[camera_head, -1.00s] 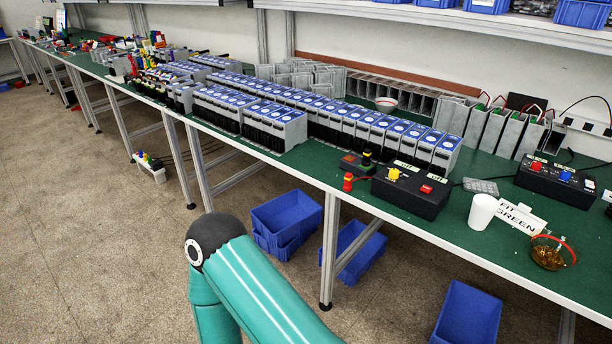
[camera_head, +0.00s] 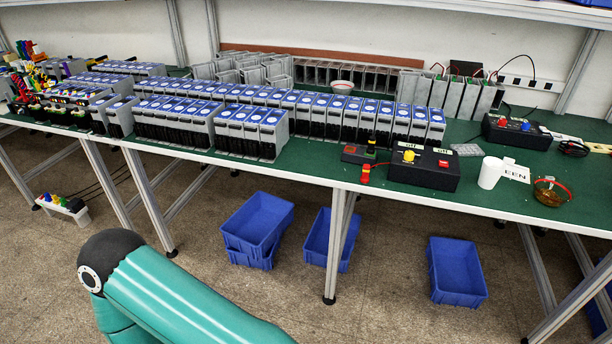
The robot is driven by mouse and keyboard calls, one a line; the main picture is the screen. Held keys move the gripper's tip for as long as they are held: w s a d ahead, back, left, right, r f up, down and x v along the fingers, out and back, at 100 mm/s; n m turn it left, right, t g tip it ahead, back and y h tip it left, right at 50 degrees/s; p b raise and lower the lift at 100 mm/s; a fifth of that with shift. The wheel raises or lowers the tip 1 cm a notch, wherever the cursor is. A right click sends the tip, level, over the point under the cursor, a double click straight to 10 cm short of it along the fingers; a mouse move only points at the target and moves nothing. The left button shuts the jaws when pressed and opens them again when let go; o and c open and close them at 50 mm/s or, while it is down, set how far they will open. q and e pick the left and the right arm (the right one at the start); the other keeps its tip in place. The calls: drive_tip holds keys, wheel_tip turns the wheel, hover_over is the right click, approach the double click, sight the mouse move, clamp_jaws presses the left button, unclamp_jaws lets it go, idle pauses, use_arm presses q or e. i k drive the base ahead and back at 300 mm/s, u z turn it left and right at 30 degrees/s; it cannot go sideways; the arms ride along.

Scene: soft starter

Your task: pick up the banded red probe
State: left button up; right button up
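A small red piece (camera_head: 366,173), probably the banded red probe, is at the front edge of the green-topped bench. It is too small to make out its bands. It is just left of a black control box (camera_head: 424,168) with a yellow knob and a red button. A low dark box (camera_head: 360,154) with a red part is right behind it. A teal link of one of my arms with a black joint crosses the lower left, far from the bench top. Neither gripper is in view.
Rows of grey-and-blue soft starters (camera_head: 262,134) fill the bench's middle. A white cup (camera_head: 491,172), a label card (camera_head: 516,172) and an amber bowl (camera_head: 550,192) stand at right. Blue bins (camera_head: 457,272) and bench legs (camera_head: 335,245) are below. Open floor lies in front.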

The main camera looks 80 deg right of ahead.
sight(365, 178)
drive_tip(key=u, duration=0.35)
drive_tip(key=i, duration=0.4)
drive_tip(key=z, duration=2)
drive_tip(key=i, duration=0.25)
drive_tip(key=z, duration=2.25)
drive_tip(key=k, duration=0.6)
drive_tip(key=z, duration=0.3)
drive_tip(key=i, duration=1.8)
drive_tip(key=u, duration=0.4)
